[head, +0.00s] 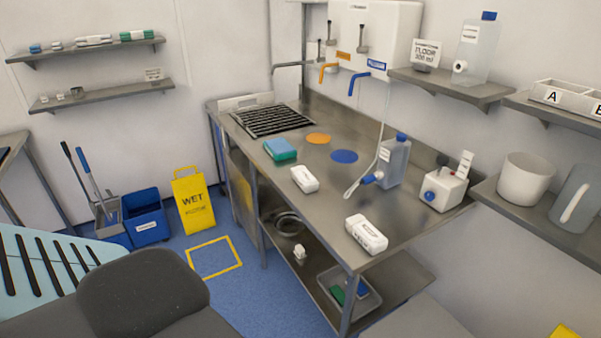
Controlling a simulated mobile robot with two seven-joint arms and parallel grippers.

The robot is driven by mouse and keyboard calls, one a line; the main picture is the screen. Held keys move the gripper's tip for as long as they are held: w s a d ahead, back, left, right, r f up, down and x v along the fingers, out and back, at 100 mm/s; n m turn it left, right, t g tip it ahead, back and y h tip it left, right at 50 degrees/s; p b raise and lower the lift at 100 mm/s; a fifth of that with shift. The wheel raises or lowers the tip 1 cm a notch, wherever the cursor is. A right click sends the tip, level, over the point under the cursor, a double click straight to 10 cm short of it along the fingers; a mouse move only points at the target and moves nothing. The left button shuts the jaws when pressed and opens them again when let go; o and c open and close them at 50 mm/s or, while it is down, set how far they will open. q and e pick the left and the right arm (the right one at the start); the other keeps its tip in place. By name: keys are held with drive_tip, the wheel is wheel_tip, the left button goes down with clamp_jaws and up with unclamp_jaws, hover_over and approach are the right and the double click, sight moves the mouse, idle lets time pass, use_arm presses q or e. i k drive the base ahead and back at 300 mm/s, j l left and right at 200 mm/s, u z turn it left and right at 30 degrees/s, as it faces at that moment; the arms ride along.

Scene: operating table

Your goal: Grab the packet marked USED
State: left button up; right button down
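Two small white packets lie on the steel counter (240,143). The nearer packet (366,234) is by the counter's front edge and has dark print on its side. The other packet (305,179) is farther back, near a blue-green sponge (280,149). The print on both is too small to read, so I cannot tell which is marked USED. Neither of my grippers is in view.
A clear bottle (393,163) with a hose and a white box (443,190) stand behind the packets. The lower shelf holds a grey tray (371,303). A yellow WET sign (193,200) and a blue bucket (146,215) stand on the floor left.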

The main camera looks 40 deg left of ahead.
sight(303, 178)
drive_tip(key=i+j, duration=0.1)
drive_tip(key=j, duration=0.35)
drive_tip(key=i+j, duration=0.15)
drive_tip(key=j, duration=0.3)
drive_tip(key=i+j, duration=0.1)
drive_tip(key=j, duration=0.35)
drive_tip(key=i+j, duration=0.15)
drive_tip(key=j, duration=0.25)
